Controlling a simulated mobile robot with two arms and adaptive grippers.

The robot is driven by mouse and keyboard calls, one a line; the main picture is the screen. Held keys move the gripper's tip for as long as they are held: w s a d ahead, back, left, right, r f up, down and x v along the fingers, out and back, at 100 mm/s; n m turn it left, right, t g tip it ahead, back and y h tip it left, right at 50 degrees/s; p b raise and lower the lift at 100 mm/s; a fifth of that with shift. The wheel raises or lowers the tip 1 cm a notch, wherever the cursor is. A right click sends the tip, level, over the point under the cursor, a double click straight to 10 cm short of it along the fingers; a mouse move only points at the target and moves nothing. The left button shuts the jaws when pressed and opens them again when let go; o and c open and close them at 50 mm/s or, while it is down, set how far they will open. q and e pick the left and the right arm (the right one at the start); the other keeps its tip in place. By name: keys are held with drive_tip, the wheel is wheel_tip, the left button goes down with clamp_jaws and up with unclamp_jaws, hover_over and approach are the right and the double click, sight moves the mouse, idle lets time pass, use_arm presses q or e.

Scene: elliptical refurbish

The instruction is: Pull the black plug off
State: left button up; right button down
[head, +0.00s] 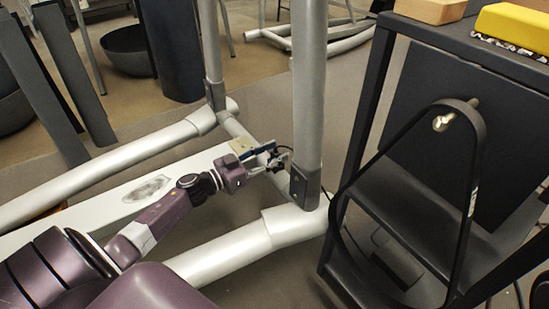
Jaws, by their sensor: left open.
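My left gripper (272,158) reaches in from the left. It is open, close to the lower part of an upright grey post. A small dark piece (284,152) shows at its fingertips, against the post. It may be the black plug, but it is too small and too covered by the fingers to tell. I cannot tell whether the fingers touch it. A dark block (304,187) is fixed low on the post, just right of and below the gripper. My right gripper is not in view.
A black cart (447,45) with a yellow block (515,24) on top stands at the right, with a black loop-shaped frame (469,205) in front. Dark bowls (128,50) lie at the back left.

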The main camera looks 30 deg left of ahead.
use_arm(q)
drive_tip(key=shift+w+d, duration=0.15)
drive_tip(key=shift+w, duration=0.3)
drive_tip(key=shift+c, duration=0.3)
clamp_jaws()
